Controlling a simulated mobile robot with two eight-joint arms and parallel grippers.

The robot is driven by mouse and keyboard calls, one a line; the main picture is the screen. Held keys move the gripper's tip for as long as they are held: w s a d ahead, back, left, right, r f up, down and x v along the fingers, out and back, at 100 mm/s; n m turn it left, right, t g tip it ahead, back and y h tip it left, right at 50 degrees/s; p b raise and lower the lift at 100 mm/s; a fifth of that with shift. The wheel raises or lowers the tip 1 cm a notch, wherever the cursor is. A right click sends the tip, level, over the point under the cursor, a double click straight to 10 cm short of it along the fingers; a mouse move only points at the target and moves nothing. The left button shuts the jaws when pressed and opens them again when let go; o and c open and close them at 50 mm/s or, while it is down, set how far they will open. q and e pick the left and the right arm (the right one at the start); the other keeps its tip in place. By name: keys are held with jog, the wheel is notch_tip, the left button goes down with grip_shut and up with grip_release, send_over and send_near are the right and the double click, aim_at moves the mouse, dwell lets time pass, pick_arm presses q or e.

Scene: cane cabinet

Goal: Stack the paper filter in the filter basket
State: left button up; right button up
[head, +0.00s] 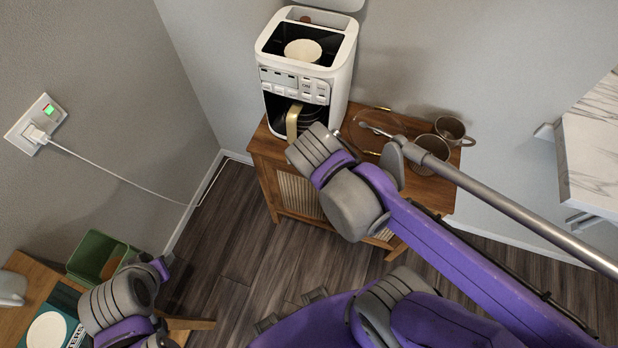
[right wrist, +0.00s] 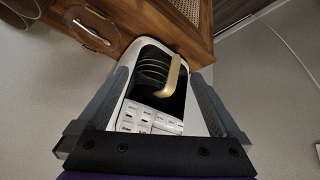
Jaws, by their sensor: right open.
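A white paper filter (head: 303,50) sits in the dark open top of the white coffee maker (head: 345,75). It looks upright; the filter basket under it cannot be told apart from the dark cavity. My right gripper (right wrist: 160,82) is open and empty in the right wrist view. The coffee maker's front also shows there (right wrist: 133,108), with the carafe's gold handle (right wrist: 173,75) between the fingers but farther off. In the head view my right wrist is in front of the cabinet, below the coffee maker, and hides the fingers. My left arm is at lower left; its fingers do not show.
The wooden cabinet (head: 270,153) also holds two brown cups (head: 453,130) and a tray. At lower left are a green bin (head: 93,250) and a teal filter pack (head: 68,302). A cord crosses the left wall. A marble-topped counter (head: 598,130) stands right.

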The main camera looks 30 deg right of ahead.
jog(key=s+a+f+n+y, duration=0.3)
jog(key=s+a, duration=0.1)
jog(key=shift+s+f, duration=0.3)
jog(key=shift+s, duration=0.1)
